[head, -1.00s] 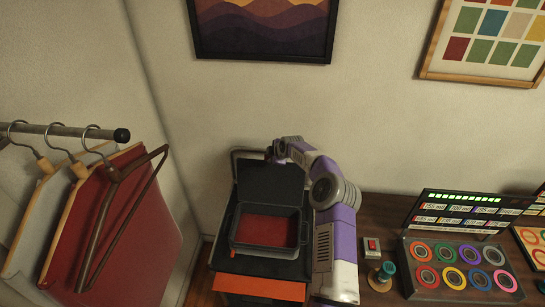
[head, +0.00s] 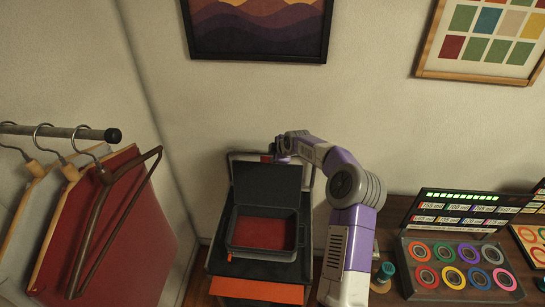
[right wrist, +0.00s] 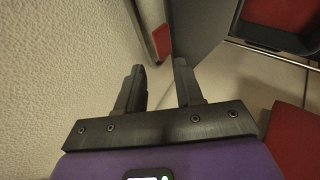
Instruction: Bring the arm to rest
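My right arm, purple and white, reaches in from the lower right in the head view. My right gripper (head: 279,149) is above the raised lid of an open dark case, close to the wall. The right wrist view shows its two black fingers (right wrist: 160,72) apart with nothing between them. The open case (head: 231,246) has a red lining, and its lid (head: 268,187) stands up at the back. Part of the case also shows at the upper right of the right wrist view (right wrist: 276,38). My left gripper is not in view.
A rail (head: 60,132) with hangers and a red garment (head: 120,235) is at the left. At the right, a dark wooden table (head: 400,208) holds a tray of coloured rings (head: 407,262), a lit display (head: 458,208) and a teal-topped spool (head: 384,275). Framed pictures hang on the wall.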

